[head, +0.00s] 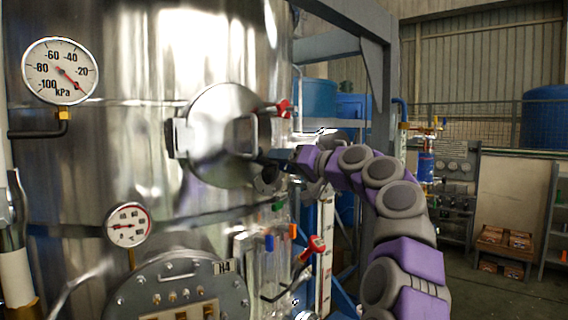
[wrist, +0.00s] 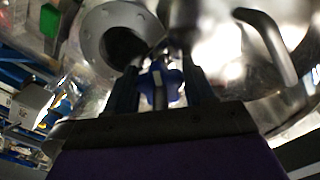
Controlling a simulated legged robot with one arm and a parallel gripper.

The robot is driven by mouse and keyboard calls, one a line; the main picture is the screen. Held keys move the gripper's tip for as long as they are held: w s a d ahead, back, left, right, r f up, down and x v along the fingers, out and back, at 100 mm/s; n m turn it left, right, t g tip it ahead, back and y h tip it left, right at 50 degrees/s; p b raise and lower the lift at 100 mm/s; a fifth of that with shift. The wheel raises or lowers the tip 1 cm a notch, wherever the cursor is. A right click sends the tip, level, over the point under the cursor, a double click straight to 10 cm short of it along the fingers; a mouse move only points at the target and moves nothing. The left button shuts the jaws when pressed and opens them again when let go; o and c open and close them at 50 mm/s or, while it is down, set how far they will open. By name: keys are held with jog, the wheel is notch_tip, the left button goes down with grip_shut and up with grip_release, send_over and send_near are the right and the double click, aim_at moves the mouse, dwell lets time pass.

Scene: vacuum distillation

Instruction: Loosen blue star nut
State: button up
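The blue star nut (wrist: 162,84) shows in the wrist view, between the two dark fingers of my gripper (wrist: 160,82). The fingers stand apart, one on each side of it, and its lobes fill most of the gap. I cannot tell whether both fingers press on it. In the head view my gripper (head: 268,160) is at the right edge of the round steel hatch (head: 222,136) on the tank. The nut is hidden there, behind my gripper and the hatch handle.
A curved metal handle (wrist: 266,42) and a round flanged port (wrist: 95,35) are close to my fingers. A red knob (head: 284,108) is above my gripper on the hatch's right side. Gauges (head: 60,71) and a lower hatch (head: 180,290) are on the tank. Open floor lies at right.

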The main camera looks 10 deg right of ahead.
jog(key=o, duration=0.4)
jog(key=shift+w, duration=0.1)
jog(key=shift+d, duration=0.1)
jog(key=b+v, duration=0.3)
jog(key=v, duration=1.4)
jog(key=shift+d, duration=0.2)
jog(key=shift+a, duration=0.1)
